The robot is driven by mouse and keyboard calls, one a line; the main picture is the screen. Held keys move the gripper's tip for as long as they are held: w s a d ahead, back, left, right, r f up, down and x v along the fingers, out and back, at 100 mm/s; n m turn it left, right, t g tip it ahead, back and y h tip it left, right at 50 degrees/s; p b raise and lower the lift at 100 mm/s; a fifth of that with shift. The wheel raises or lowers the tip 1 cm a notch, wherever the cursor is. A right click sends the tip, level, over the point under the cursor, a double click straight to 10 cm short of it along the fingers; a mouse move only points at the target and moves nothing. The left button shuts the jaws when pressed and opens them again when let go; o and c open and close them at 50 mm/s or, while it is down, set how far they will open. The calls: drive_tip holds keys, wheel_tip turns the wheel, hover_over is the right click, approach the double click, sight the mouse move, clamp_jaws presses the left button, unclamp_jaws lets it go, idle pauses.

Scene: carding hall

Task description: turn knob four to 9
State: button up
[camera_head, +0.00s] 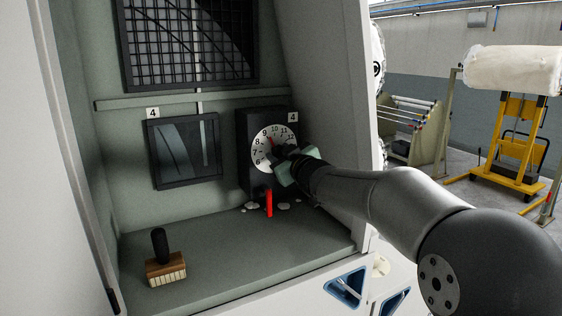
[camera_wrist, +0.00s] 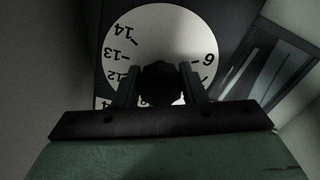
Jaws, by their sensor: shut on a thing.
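Knob four is a black knob (camera_wrist: 160,80) in front of a white round dial (camera_head: 260,158) with black numbers. The dial sits on a dark box (camera_head: 252,125) with a tag reading 4 (camera_head: 293,117). My gripper (camera_head: 284,153) reaches in from the right and is shut on the knob. In the wrist view, the two fingers of my gripper (camera_wrist: 162,85) stand on either side of the knob. A small red mark shows on the dial near 9 and 10 in the head view; its exact reading is hard to tell. The gripper hides the dial's lower right.
A red lever (camera_head: 268,203) stands below the dial, with white fluff (camera_head: 251,206) beside it. A wooden brush (camera_head: 166,268) with a black handle rests on the shelf (camera_head: 225,258) at left. A dark framed window (camera_head: 184,152) is left of the dial. The shelf's middle is clear.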

drive_tip(key=shift+n, duration=0.5)
drive_tip(key=shift+b, duration=0.3)
drive_tip(key=o, duration=1)
drive_tip(key=shift+s, duration=0.1)
drive_tip(key=b+v, duration=0.2)
drive_tip(key=v, duration=1.5)
drive_tip(key=shift+d, duration=0.1)
drive_tip(key=shift+d+f, duration=0.1)
